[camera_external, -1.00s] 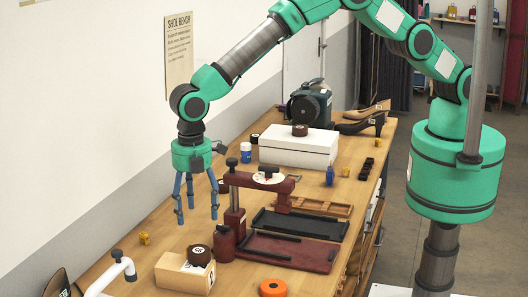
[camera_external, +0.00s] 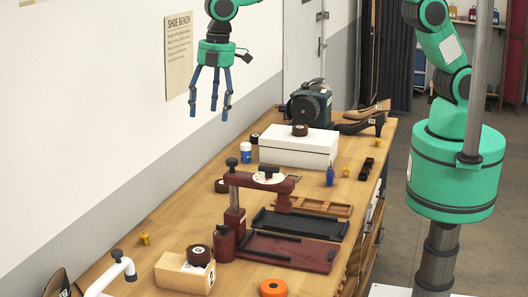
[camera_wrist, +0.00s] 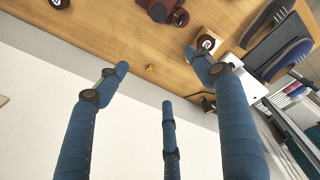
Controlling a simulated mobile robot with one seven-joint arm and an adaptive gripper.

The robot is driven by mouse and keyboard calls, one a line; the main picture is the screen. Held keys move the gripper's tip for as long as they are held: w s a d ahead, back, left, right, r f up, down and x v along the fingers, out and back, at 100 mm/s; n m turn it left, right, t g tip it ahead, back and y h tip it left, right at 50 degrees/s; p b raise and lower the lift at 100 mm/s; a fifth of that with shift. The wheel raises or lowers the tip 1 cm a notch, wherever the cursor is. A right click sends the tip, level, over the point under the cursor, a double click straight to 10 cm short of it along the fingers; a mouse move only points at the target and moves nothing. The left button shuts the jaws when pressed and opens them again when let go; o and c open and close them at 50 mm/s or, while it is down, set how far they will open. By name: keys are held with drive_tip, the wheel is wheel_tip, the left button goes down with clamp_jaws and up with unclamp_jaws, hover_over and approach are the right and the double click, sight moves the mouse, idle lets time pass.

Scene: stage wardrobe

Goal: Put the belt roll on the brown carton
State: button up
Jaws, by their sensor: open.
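A dark brown roll with a pale label, which looks like the belt roll (camera_external: 198,255), rests on top of the tan-brown carton (camera_external: 172,275) at the front of the bench. In the wrist view, the roll (camera_wrist: 206,42) shows at the upper right, on the carton, partly behind a finger. My gripper (camera_external: 210,112) is open and empty, high above the bench and in front of the wall, well apart from the roll. Its three blue fingers are spread in the wrist view (camera_wrist: 158,78).
A dark red press (camera_external: 236,205) stands behind the carton, with a black tray (camera_external: 300,224) and a red tray (camera_external: 285,252) to the right. An orange ring (camera_external: 273,288) lies at the front. A white lamp-like arm (camera_external: 118,272) is left of the carton.

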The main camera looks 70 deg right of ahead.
drive_tip(key=s+d+r+m+t, duration=0.15)
drive_tip(key=s+d+r, duration=0.35)
drive_tip(key=d, duration=0.5)
drive_tip(key=s+d+r+m, duration=0.3)
drive_tip(key=d+r, duration=0.4)
drive_tip(key=d, duration=0.2)
drive_tip(key=s+d+r+m+t, duration=0.1)
drive_tip(key=s+d+r+m, duration=0.2)
drive_tip(key=s+d+r, duration=0.5)
drive_tip(key=s+d+f+m+t, duration=0.2)
drive_tip(key=s+d+m, duration=0.5)
drive_tip(key=s+d, duration=1.2)
drive_tip(key=shift+s+f+h, duration=0.4)
drive_tip(key=shift+s, duration=0.45)
drive_tip(key=shift+f+m, duration=0.1)
drive_tip(key=shift+m, duration=0.15)
wheel_tip(320, 180, down, 16)
drive_tip(key=b, duration=1.6)
drive_tip(key=shift+f+b, duration=0.25)
drive_tip(key=shift+b, duration=0.15)
